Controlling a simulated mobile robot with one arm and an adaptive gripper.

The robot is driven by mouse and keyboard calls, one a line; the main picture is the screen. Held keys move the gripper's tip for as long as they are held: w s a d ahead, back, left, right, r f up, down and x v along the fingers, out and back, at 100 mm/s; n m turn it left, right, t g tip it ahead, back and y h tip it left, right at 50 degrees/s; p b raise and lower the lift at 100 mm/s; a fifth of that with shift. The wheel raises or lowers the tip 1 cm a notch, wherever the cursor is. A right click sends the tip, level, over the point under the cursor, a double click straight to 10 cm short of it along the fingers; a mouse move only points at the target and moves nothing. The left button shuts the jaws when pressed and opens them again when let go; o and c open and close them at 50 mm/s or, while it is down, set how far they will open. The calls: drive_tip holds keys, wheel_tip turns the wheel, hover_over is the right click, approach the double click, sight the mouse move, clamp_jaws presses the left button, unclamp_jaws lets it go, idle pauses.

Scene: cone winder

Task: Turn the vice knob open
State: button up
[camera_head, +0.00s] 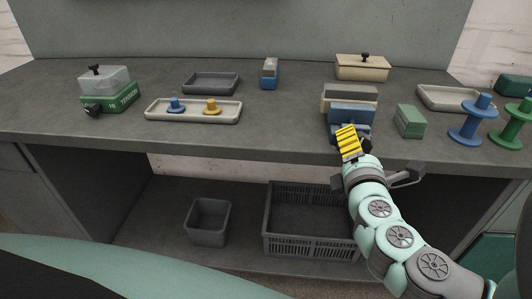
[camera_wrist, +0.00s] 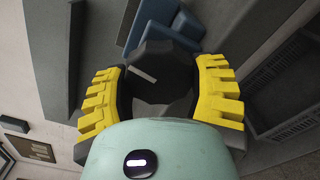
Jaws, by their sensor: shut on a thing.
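The vice (camera_head: 349,112) stands near the front edge of the bench, right of centre in the head view, with a blue front part and a beige and grey part behind it. Its blue part also shows at the top of the wrist view (camera_wrist: 153,22). The dark faceted vice knob (camera_wrist: 160,65) lies between my yellow fingers in the wrist view, and a pale line on it slants down to the right. My gripper (camera_head: 349,140) is shut on the knob at the front of the vice. In the head view the knob is mostly hidden by my gripper.
A green block (camera_head: 409,121) stands close right of the vice. Blue (camera_head: 472,122) and green (camera_head: 514,124) spools stand farther right. A tray with two small pieces (camera_head: 193,118) and a green box (camera_head: 110,98) are left. A dark crate (camera_head: 310,253) sits on the shelf below.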

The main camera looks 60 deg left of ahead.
drive_tip(key=shift+n, duration=0.9)
drive_tip(key=o, duration=1.2)
